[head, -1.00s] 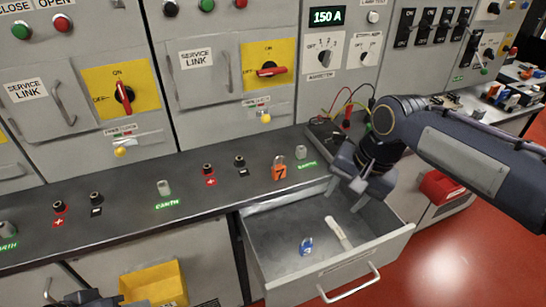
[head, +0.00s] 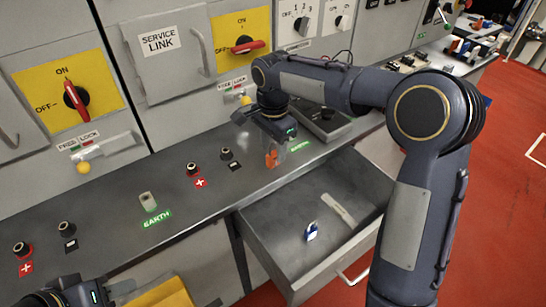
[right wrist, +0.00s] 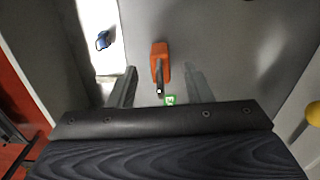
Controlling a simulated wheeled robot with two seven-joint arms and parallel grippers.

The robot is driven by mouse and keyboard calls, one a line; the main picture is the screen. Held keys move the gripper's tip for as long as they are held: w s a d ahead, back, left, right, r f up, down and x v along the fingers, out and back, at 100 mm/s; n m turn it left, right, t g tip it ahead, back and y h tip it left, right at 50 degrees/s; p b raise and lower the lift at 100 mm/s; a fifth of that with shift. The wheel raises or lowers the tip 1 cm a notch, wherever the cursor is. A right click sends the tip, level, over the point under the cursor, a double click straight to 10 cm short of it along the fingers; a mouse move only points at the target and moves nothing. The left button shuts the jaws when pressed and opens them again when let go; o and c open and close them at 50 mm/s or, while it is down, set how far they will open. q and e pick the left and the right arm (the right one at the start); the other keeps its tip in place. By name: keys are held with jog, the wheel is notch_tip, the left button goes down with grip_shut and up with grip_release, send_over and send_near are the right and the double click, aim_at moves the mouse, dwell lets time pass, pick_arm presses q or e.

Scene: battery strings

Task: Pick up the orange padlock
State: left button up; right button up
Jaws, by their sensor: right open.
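The orange padlock (head: 271,160) is on the grey bench top near its front edge, partly hidden by my right gripper in the head view. My right gripper (head: 272,141) is open, just above it. In the right wrist view the padlock (right wrist: 160,58) shows between the two fingers of the right gripper (right wrist: 160,88), its dark shackle toward the palm. I cannot tell whether a finger touches it. My left gripper (head: 68,296) is at the lower left edge, partly cut off, and its fingers are not clear.
An open drawer (head: 262,232) below the bench holds a blue padlock (head: 311,231) and a pale stick-like item (head: 338,208). Black and red terminals stand along the bench. A yellow bin (head: 165,292) is at the lower front. Cabinet panels with red handles rise behind.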

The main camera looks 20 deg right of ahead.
aim_at(274, 153)
notch_tip(274, 153, down, 3)
jog(key=shift+f, duration=0.2)
jog(key=shift+c, duration=0.2)
jog(key=c, duration=0.9)
grip_shut()
jog(key=shift+r, duration=0.15)
